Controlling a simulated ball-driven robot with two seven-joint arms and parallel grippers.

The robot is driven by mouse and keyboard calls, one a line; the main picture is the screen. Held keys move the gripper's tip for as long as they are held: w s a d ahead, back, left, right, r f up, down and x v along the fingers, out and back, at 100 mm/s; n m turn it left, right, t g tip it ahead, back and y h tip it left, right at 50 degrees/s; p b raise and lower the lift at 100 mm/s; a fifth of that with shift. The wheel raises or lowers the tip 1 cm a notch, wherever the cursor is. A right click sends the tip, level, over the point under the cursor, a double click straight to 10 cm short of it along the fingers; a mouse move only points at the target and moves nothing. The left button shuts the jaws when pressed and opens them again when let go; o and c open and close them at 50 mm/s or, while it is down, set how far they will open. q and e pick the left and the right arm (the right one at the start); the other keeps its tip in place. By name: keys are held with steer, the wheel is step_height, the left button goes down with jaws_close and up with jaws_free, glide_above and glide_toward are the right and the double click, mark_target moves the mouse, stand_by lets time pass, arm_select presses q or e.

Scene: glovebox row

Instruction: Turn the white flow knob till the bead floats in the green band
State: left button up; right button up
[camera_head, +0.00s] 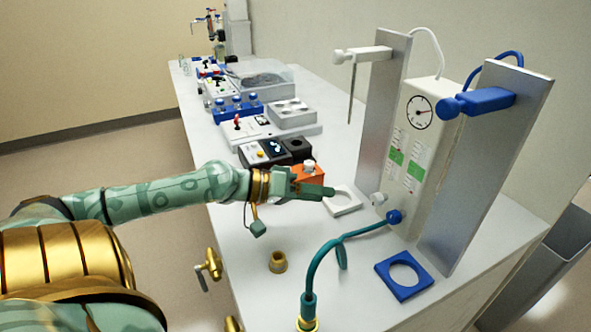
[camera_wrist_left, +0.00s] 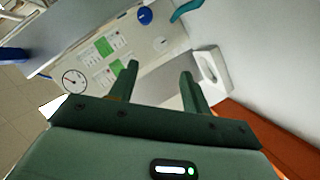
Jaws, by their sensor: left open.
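The white flow knob (camera_head: 378,198) sits low on the front of the white flow panel (camera_head: 436,150), beside a blue knob (camera_head: 394,216). In the left wrist view the white knob (camera_wrist_left: 162,43) shows pale, near the blue knob (camera_wrist_left: 145,16). Two scales with green bands (camera_head: 395,156) stand above the knobs; the beads are too small to tell. My left gripper (camera_head: 325,189) is open and empty, left of the white knob and apart from it. Its two fingers (camera_wrist_left: 160,71) point towards the panel in the wrist view. My right gripper is not in view.
Metal plates (camera_head: 488,165) flank the panel, with white (camera_head: 365,54) and blue (camera_head: 478,103) holders. A white ring holder (camera_head: 343,208), a blue one (camera_head: 383,282), a brass ring (camera_head: 278,262) and an orange block (camera_head: 309,174) stand nearby.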

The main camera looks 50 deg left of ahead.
arm_select(q)
steer(key=v, duration=0.3)
steer(key=shift+a+p, duration=0.1)
steer(key=shift+p, duration=0.3)
